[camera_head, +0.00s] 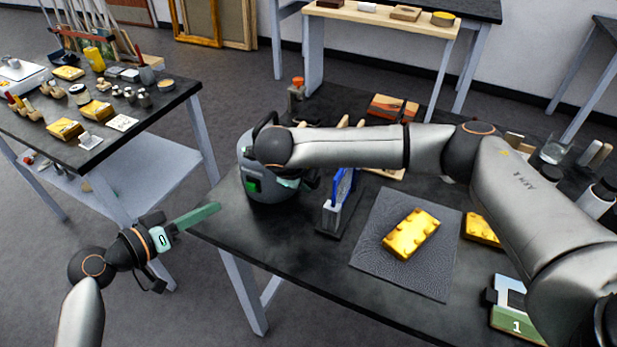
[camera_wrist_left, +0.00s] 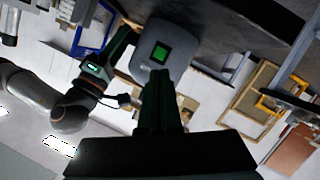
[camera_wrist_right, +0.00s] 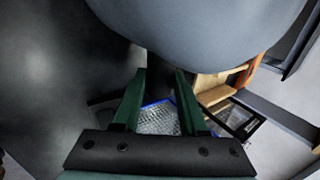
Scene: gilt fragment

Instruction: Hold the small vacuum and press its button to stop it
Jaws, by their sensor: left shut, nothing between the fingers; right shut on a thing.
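The small vacuum (camera_head: 268,188) is a grey rounded canister standing on the dark table's left end. The button also shows in the left wrist view (camera_wrist_left: 160,53), just beyond the fingertips. My left gripper (camera_head: 218,208) is shut and empty, in front of the vacuum and apart from it. My right gripper (camera_wrist_right: 157,72) is shut on part of the vacuum, beneath its grey body in the right wrist view. The head view mostly hides that grip behind my right wrist; the exact part held is unclear.
A gilt fragment (camera_head: 411,234) lies on a grey mat (camera_head: 375,265). A side table (camera_head: 180,97) with small items is at left; open floor lies between the tables.

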